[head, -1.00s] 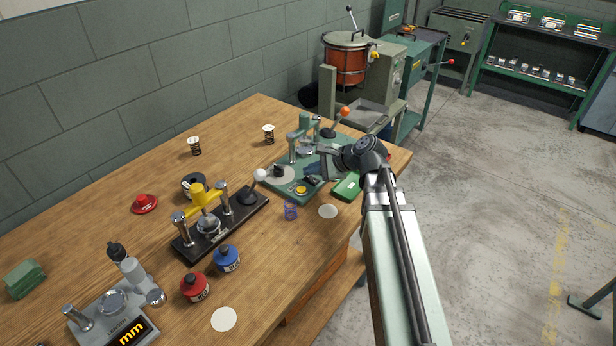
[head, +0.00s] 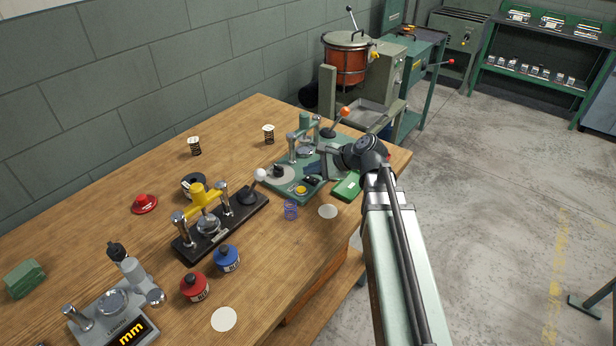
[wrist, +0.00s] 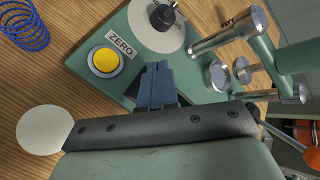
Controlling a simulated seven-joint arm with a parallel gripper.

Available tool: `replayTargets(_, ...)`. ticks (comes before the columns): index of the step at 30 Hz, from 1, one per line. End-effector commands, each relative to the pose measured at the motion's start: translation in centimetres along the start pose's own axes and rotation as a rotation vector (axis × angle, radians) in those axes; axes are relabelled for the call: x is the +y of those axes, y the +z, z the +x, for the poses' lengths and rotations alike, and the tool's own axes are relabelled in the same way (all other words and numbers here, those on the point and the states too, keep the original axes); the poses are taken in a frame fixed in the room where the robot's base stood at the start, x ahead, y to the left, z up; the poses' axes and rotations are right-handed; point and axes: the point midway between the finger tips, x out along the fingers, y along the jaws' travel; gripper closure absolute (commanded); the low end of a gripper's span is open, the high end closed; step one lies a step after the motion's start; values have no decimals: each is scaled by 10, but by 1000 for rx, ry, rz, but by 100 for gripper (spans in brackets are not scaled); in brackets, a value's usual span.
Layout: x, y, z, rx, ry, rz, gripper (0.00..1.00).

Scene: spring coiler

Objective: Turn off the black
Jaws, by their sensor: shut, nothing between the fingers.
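The green tester (head: 290,193) stands near the right end of the bench. It has a black knob (wrist: 163,16) on a pale round dial, also in the head view (head: 279,170), and a yellow button (wrist: 103,62) beside a ZERO label. A small black part (head: 312,180) sits on its base near my fingers; I cannot tell its setting. My gripper (wrist: 157,72) is shut and empty, its dark blue fingers low over the green base, right of the yellow button. I cannot tell whether they touch. A second tester with a black base (head: 219,225) and yellow top stands further left.
The green tester's metal posts (wrist: 230,35) rise close to the right of my fingers. A blue spring (head: 290,210), a white disc (head: 328,211) and a green box (head: 347,187) lie close by.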

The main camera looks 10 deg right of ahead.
Motion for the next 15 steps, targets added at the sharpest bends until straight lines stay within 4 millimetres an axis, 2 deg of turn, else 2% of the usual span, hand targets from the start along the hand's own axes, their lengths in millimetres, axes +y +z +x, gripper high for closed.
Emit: replayTargets(15, -4, 4, -6, 0, 0, 0, 100)
